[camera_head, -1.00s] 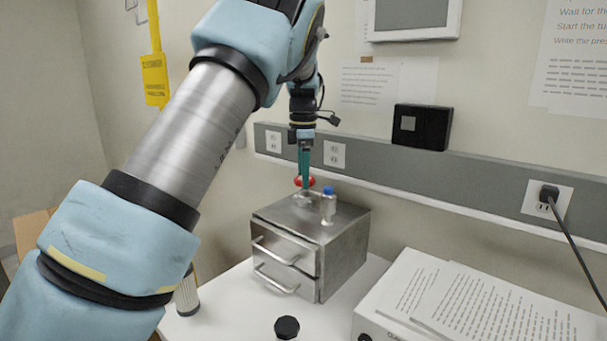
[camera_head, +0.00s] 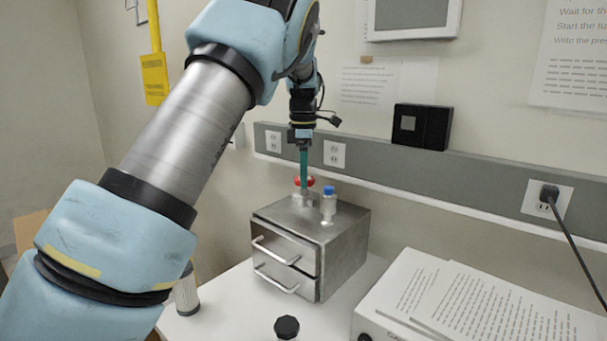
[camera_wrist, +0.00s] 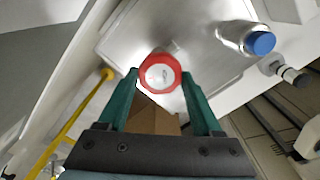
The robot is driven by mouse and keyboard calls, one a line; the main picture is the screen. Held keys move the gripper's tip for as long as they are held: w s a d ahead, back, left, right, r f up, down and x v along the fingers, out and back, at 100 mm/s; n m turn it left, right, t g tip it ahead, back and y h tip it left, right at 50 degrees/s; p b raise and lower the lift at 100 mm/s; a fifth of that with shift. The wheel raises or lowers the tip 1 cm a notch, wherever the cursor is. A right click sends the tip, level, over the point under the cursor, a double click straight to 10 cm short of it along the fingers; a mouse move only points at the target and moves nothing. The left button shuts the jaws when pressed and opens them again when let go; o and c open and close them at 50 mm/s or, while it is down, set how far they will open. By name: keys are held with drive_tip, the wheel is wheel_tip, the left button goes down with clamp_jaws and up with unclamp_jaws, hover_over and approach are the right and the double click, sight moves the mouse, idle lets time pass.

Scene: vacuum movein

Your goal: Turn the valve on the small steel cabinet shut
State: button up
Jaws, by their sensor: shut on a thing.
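The small steel cabinet (camera_head: 285,258) stands on a white table and has two drawers with bar handles. The red valve knob (camera_head: 309,181) sits on its top, partly hidden behind my gripper in the head view. In the wrist view the red knob (camera_wrist: 160,73) has a pale round centre and lies between the tips of my gripper's green fingers (camera_wrist: 160,84). My gripper (camera_head: 304,182) points straight down from above and is shut on the knob.
A clear vial with a blue cap (camera_head: 328,206) stands on the cabinet top, right of the valve. A black knob (camera_head: 286,327) is in front on the table (camera_head: 225,318). A box with papers (camera_head: 470,300) is at the right. The wall rail (camera_head: 400,166) runs behind.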

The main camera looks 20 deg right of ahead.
drive_tip(key=m, duration=0.6)
drive_tip(key=shift+w, duration=0.1)
drive_tip(key=m, duration=0.5)
drive_tip(key=shift+d+m, duration=0.1)
drive_tip(key=shift+m, duration=0.2)
drive_tip(key=m, duration=1.1)
drive_tip(key=shift+d+m, duration=0.1)
drive_tip(key=shift+m, duration=0.3)
drive_tip(key=m, duration=1.1)
drive_tip(key=shift+m, duration=0.4)
drive_tip(key=m, duration=1.1)
drive_tip(key=shift+s, duration=0.2)
